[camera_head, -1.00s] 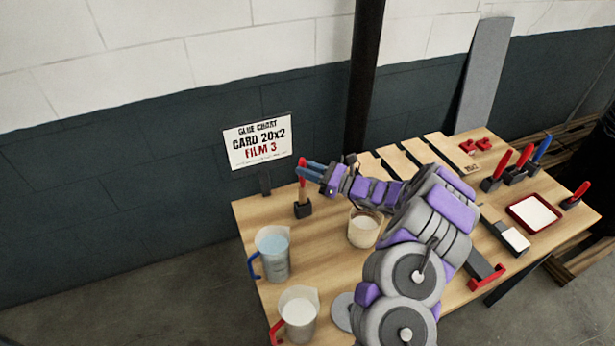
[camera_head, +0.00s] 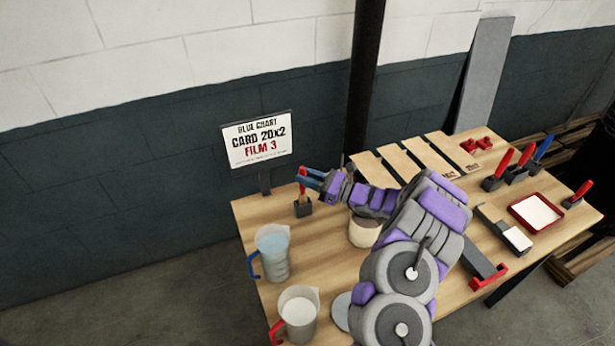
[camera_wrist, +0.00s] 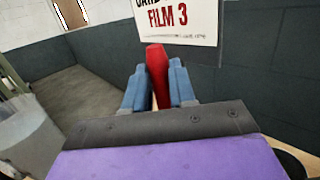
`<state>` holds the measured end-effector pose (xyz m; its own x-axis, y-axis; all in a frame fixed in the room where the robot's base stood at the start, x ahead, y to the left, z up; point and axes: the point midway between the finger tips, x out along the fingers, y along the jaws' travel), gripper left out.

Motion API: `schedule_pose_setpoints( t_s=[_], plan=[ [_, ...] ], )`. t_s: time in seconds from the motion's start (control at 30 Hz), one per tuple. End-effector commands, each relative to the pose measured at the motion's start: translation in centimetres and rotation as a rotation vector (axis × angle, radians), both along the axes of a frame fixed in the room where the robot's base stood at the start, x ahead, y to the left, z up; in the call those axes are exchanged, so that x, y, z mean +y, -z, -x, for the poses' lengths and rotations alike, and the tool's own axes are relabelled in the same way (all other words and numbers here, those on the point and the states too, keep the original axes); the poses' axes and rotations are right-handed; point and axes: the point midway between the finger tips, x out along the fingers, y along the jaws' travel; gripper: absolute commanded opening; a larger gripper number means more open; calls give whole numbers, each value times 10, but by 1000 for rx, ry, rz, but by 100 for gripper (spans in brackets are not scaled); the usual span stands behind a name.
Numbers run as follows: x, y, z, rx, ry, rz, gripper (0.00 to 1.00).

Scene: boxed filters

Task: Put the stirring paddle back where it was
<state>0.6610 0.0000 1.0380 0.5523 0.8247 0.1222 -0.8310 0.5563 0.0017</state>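The stirring paddle (camera_head: 302,187) shows as a red handle standing roughly upright at a small black holder block (camera_head: 303,209), at the table's far left corner. Its lower end is hidden in or behind the block. My gripper (camera_head: 308,178) is at the upper part of the handle, coming from the right. In the wrist view, the red handle (camera_wrist: 157,75) stands between the two blue fingers (camera_wrist: 159,88), which appear to press on it from both sides.
A sign (camera_head: 257,141) stands just behind the holder. A jug of bluish liquid (camera_head: 273,253), a jug of white liquid (camera_head: 299,312) and a cream-filled cup (camera_head: 364,232) stand nearby. Boards (camera_head: 405,163), a red tray (camera_head: 535,212) and red- and blue-handled tools occupy the right side.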

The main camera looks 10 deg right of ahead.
Motion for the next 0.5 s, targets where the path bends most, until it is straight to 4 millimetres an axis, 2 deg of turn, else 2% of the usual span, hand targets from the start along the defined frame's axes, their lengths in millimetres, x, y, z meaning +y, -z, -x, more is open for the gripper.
schedule_pose_setpoints(
  t_s=[0.03, 0.23, 0.5],
  plan=[
    [0, 0, 0, 0, 0, 0, 30],
    [0, 0, 0, 0, 0, 0, 48],
    [0, -2, 0, 0, 0, 0, 48]
  ],
)
